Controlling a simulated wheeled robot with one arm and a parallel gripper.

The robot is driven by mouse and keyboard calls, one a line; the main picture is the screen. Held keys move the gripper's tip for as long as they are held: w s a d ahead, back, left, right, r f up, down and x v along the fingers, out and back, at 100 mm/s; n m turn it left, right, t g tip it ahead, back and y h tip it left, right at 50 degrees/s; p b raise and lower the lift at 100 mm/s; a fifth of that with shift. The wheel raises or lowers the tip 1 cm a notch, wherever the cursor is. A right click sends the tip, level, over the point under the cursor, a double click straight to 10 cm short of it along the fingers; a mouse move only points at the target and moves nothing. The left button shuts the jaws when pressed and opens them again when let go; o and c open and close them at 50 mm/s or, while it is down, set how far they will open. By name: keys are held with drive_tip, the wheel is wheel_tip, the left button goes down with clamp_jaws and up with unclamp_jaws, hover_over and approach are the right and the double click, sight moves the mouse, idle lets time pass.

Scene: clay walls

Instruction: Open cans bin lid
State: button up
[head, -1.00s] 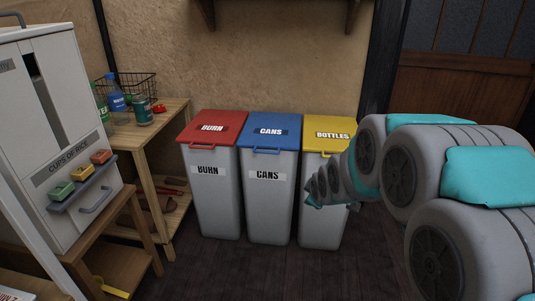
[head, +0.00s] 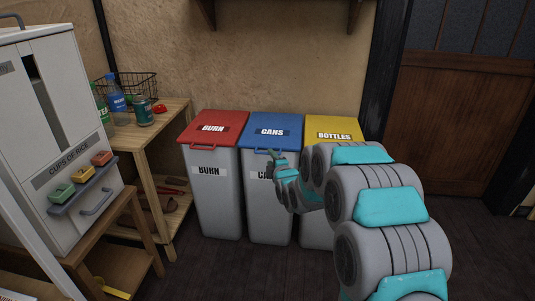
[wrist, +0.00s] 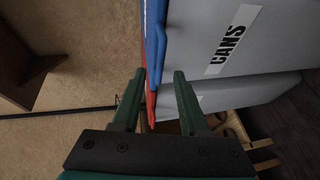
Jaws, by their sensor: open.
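The cans bin (head: 262,205) is a grey bin with a blue lid (head: 270,122) marked CANS. The lid is closed, with a blue handle (head: 256,151) at its front edge. My gripper (head: 277,156) is at the front of this lid, beside the right part of the handle, and covers part of the front label. In the wrist view my gripper (wrist: 157,98) is open and empty. The blue lid's edge (wrist: 155,45) lies in line with the gap between the fingers, beside the grey bin front (wrist: 215,35). I cannot tell whether a finger touches the handle.
The red-lidded burn bin (head: 213,128) stands on the left. The yellow-lidded bottles bin (head: 332,127) stands on the right, partly behind my arm. A wooden shelf table (head: 160,125) with bottles, a can and a wire basket is at left. The floor before the bins is clear.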

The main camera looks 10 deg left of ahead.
sight(267, 153)
drive_tip(key=shift+p+x, duration=0.35)
drive_tip(key=shift+x, duration=2.55)
drive_tip(key=shift+f, duration=0.1)
clamp_jaws()
